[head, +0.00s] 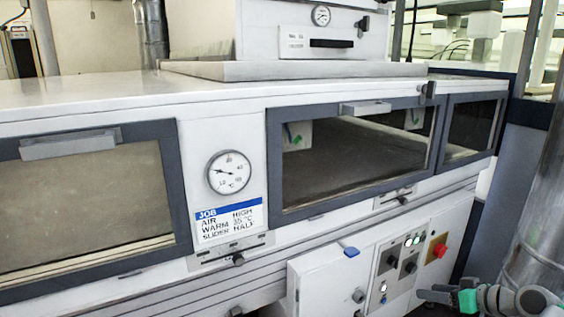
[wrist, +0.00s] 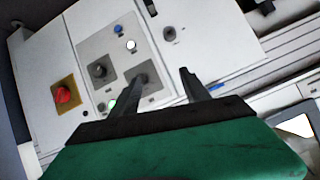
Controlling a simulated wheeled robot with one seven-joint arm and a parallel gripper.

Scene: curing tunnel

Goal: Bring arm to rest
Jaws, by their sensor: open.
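My gripper (wrist: 162,77) is open in the wrist view, its two dark fingers spread with nothing between them. It faces the white control panel, which appears tilted in that view. In the head view my gripper (head: 424,293) shows at the lower right, below the control panel (head: 394,290) and apart from the red button. Part of my arm runs off the lower right of that view.
The curing tunnel has a closed window (head: 365,150), a round gauge (head: 229,172) and a job card (head: 229,222). Its panel carries dark knobs, lit buttons and a red button (head: 440,250). A white door (head: 325,285) stands beside it.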

